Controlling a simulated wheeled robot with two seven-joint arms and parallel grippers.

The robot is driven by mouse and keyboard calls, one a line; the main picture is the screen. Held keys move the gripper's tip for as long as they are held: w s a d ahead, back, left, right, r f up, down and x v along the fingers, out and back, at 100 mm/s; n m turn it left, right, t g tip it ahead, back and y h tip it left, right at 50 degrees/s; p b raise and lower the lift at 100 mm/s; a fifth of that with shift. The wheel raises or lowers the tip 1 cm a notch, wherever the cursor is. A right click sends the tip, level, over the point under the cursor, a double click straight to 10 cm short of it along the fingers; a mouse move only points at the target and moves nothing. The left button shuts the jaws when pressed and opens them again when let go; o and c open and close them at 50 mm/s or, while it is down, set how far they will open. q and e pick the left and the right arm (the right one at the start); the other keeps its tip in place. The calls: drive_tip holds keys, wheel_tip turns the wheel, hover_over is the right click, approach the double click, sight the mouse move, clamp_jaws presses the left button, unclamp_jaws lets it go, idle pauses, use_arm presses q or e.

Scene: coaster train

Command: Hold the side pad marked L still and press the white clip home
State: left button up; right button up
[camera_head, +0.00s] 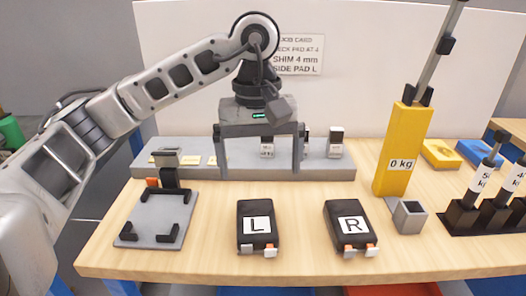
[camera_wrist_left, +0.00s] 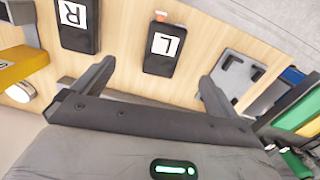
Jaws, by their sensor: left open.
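The black side pad marked L (camera_head: 257,208) lies flat on the table. A white clip (camera_head: 245,251) and an orange piece (camera_head: 271,248) show at its near end. The L pad also shows in the left wrist view (camera_wrist_left: 164,66), with the orange piece at its end. My left gripper (camera_head: 260,172) is open and empty, above and behind the L pad, fingers pointing down in front of the grey rack. In the left wrist view, the gripper (camera_wrist_left: 157,80) has the L pad beyond the gap between its fingers, apart from both. My right gripper is not in view.
A black pad marked R (camera_head: 347,208) lies right of the L pad. A grey fixture plate (camera_head: 152,217) with black corner brackets lies left. A yellow 0 kg column (camera_head: 396,150) stands right. A grey rack (camera_head: 330,172) runs behind. Bare table (camera_head: 210,240) surrounds the pads.

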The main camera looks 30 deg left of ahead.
use_arm(q)
drive_tip(key=a, duration=0.1)
drive_tip(key=b, duration=0.2)
hover_over(256, 220)
drive_tip(key=shift+y, duration=0.3)
wheel_tip(256, 220, down, 6)
drive_tip(key=shift+s+d+f, duration=0.1)
drive_tip(key=shift+f, duration=0.1)
wheel_tip(256, 220, down, 8)
drive_tip(key=shift+r, duration=0.1)
drive_tip(key=shift+f, duration=0.55)
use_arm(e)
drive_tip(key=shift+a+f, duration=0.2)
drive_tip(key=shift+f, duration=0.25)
use_arm(q)
drive_tip(key=c, duration=1.3)
